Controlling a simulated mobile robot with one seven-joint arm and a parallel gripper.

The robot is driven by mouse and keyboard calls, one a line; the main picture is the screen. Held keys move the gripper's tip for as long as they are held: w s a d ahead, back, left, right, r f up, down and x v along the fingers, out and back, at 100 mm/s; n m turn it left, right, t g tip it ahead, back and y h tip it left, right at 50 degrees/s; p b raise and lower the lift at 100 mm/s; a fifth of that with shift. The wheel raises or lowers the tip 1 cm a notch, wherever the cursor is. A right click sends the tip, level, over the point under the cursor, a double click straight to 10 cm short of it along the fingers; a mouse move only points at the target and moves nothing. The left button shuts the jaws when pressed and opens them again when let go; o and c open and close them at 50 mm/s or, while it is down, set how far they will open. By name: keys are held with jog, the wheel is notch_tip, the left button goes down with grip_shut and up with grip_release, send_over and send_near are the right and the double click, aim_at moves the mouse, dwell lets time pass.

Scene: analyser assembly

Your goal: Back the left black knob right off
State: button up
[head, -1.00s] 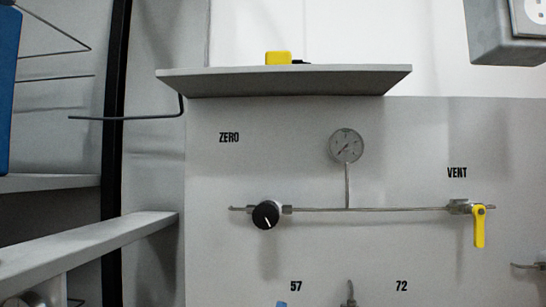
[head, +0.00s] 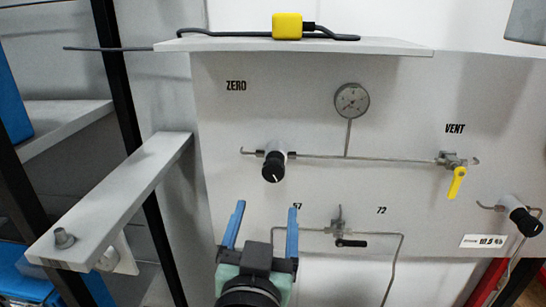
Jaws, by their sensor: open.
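The left black knob (head: 273,168) sits on a thin metal line on the grey panel, below the word ZERO and left of the round gauge (head: 351,100). It faces outward, and a pale collar shows behind it. My gripper (head: 266,207) has two blue fingers spread apart with nothing between them. In the picture its fingertips are just below the knob, apart from it. One finger partly covers the label 57.
A yellow-handled VENT valve (head: 456,180) is at the right end of the line. A second black knob (head: 525,221) is at far right. A small black-handled valve (head: 349,242) is right of my gripper. A shelf carries a yellow block (head: 287,26). A grey beam (head: 115,200) juts out at left.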

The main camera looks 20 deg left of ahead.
aim_at(273, 175)
jog(key=p+x, duration=0.5)
jog(key=x, duration=0.7)
jog(key=shift+w, duration=0.25)
jog(key=shift+f, duration=0.1)
grip_shut()
